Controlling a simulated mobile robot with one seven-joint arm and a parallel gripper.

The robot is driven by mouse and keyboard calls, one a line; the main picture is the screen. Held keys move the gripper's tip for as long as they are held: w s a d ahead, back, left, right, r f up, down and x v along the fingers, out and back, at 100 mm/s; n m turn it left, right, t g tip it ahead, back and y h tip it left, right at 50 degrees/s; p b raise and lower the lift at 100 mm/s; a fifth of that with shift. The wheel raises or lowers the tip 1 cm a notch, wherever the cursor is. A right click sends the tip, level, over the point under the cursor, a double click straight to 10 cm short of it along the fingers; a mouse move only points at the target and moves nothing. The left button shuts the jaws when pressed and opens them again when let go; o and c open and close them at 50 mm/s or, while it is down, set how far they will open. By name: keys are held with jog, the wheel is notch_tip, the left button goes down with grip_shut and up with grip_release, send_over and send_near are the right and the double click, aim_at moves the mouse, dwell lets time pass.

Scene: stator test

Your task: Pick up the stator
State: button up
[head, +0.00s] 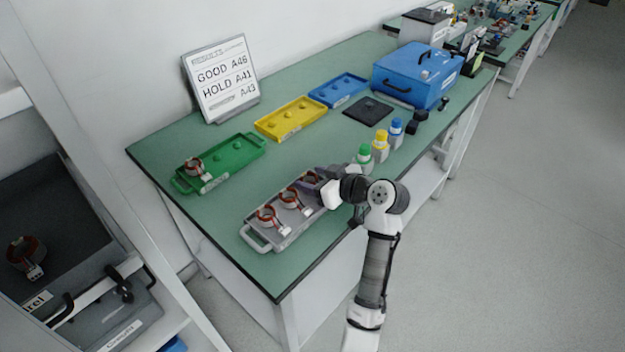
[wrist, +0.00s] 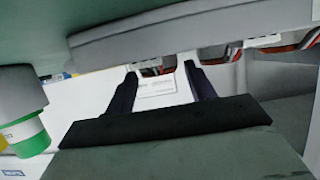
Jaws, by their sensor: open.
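A grey tray (head: 252,238) with stators stands at the front of the green table. One stator with reddish-brown windings (head: 267,216) sits at its left end, a second (head: 290,198) in the middle. A third (head: 309,182) sits at the right end, partly hidden by my gripper (head: 322,176). In the wrist view my gripper (wrist: 161,72) is open, its two dark fingers apart. A white label block (wrist: 156,87) and a strip of stator windings show between and beyond the fingers; contact cannot be told. Another stator (head: 194,166) sits in the green tray (head: 238,152).
Yellow (head: 268,125) and blue (head: 350,82) trays lie along the back, near a sign (head: 222,80). Green-, yellow- and blue-capped bottles (head: 380,147) stand close to my arm; the green-capped bottle (wrist: 28,135) is left in the wrist view. A blue case (head: 420,72) stands farther right.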

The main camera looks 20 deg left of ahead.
jog(key=shift+w+a+f, duration=0.1)
jog(key=shift+a+f, duration=0.05)
jog(key=shift+a, duration=0.1)
jog(key=c, duration=0.8)
